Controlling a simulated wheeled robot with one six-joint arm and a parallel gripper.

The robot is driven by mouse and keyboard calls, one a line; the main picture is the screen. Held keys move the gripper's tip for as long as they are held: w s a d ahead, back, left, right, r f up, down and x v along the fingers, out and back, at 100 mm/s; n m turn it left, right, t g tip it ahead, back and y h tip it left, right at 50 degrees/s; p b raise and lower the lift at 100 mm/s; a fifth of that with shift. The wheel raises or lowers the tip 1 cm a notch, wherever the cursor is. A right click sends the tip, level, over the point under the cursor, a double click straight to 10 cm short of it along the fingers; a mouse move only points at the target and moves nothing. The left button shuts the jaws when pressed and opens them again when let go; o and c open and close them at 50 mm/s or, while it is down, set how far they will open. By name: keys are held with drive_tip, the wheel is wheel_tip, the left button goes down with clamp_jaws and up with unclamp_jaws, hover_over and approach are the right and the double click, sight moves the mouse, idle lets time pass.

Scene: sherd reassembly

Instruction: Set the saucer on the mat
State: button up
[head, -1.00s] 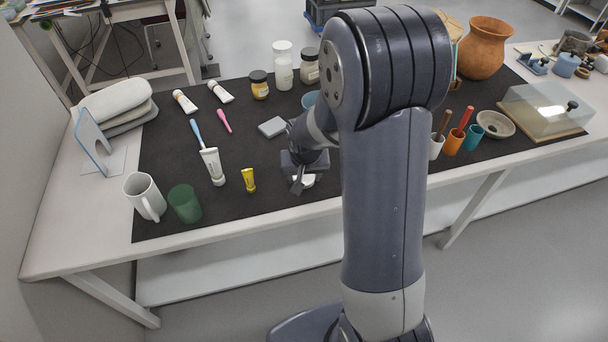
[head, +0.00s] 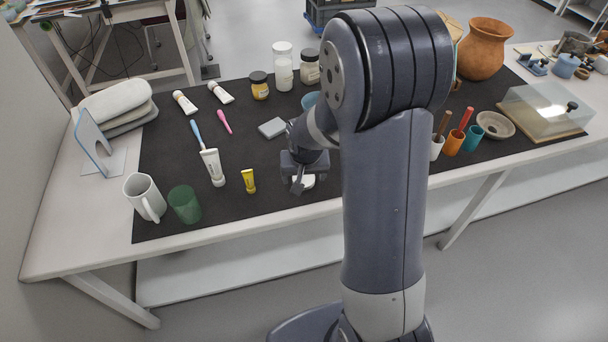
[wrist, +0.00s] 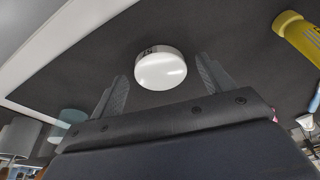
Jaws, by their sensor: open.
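My gripper (head: 298,187) is low over the front part of the dark mat (head: 265,202). In the wrist view my gripper (wrist: 162,68) is open, with its two fingers apart. A small white round piece (wrist: 161,72) with a dark mark on its side shows between and beyond the fingers. I see no contact, and I cannot tell what it is. It also shows in the head view (head: 308,181), partly hidden by the gripper. A shallow beige dish (head: 496,124), which looks like the saucer, lies on the right part of the mat, far from my gripper.
Colored cups (head: 454,142) and a clear cover (head: 548,108) are at the right.

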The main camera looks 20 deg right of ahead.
drive_tip(key=v, duration=1.2)
drive_tip(key=shift+p, duration=0.45)
drive_tip(key=shift+f, duration=0.1)
drive_tip(key=shift+c, duration=0.5)
